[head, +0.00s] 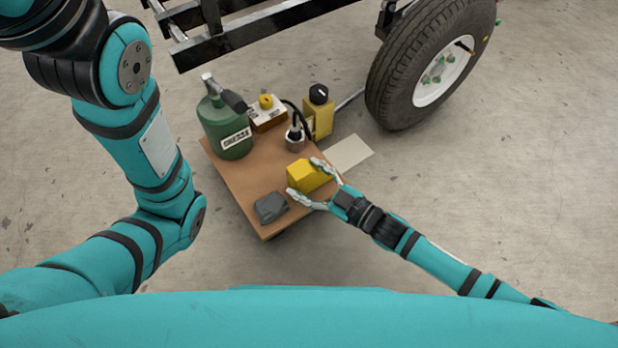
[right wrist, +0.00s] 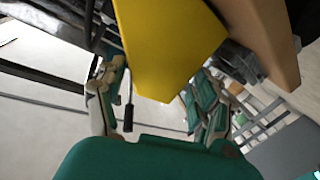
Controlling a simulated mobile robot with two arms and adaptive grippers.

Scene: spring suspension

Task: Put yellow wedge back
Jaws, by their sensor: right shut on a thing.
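The yellow wedge (head: 304,175) is between the fingers of my right gripper (head: 303,178), over the right part of the brown board (head: 238,192). I cannot tell whether the wedge touches the board. In the right wrist view, the wedge (right wrist: 168,45) fills the upper middle, with a finger of my right gripper (right wrist: 155,88) on each side. The wedge hides part of the board there. My left arm shows on the left of the head view, but its gripper is out of view.
A grey block (head: 270,208) lies at the board's front. A pale sheet (head: 350,154) and tyre (head: 415,65) are right.

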